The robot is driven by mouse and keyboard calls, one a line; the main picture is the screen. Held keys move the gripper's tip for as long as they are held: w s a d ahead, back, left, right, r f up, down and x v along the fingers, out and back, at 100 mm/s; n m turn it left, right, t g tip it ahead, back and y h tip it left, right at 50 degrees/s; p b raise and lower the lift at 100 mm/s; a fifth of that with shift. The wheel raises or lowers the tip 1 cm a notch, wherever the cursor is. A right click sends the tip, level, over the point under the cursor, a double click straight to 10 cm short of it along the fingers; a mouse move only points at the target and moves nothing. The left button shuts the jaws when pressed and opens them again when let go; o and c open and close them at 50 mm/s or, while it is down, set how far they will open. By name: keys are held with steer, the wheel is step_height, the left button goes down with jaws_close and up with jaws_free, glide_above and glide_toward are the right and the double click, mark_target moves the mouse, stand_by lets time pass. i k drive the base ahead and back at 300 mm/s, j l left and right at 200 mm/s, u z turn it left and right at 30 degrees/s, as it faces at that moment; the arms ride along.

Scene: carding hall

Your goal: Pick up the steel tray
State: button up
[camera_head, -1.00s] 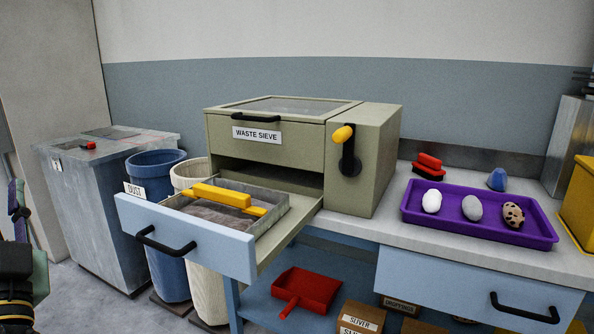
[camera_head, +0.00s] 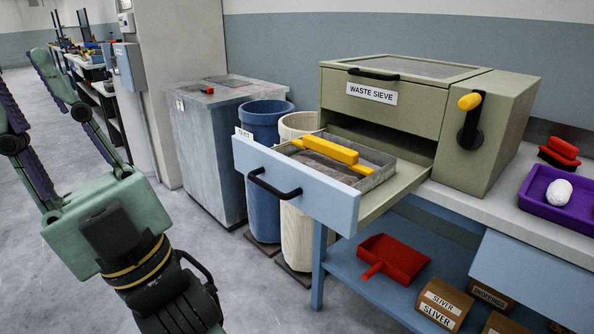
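The steel tray (camera_head: 380,178) is a shallow grey box with a yellow bar handle (camera_head: 330,150) across its top. It sits in the pulled-out drawer (camera_head: 297,188) of the waste sieve (camera_head: 395,105) and holds dull grey-brown matter. The drawer has a pale blue front with a black handle. My gripper (camera_head: 22,85) is at the left edge, well left of the tray and nearer to me. Its green and dark fingers point up and away and are spread apart, with nothing between them. Part of one finger is cut off by the picture's edge.
A grey metal bin (camera_head: 210,150), a blue bin (camera_head: 264,180) and a cream bin (camera_head: 297,220) stand left of and behind the drawer. A red dustpan (camera_head: 395,257) and cardboard boxes (camera_head: 440,302) are on the lower shelf. Open floor lies at left.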

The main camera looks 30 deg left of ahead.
mark_target(363, 168)
steer(key=u, duration=1)
steer(key=i+l, duration=0.15)
steer(key=l, duration=0.25)
steer(key=i+l+u, duration=0.1)
steer(key=l, duration=0.35)
steer(key=i+l, duration=0.15)
steer(key=l, duration=0.25)
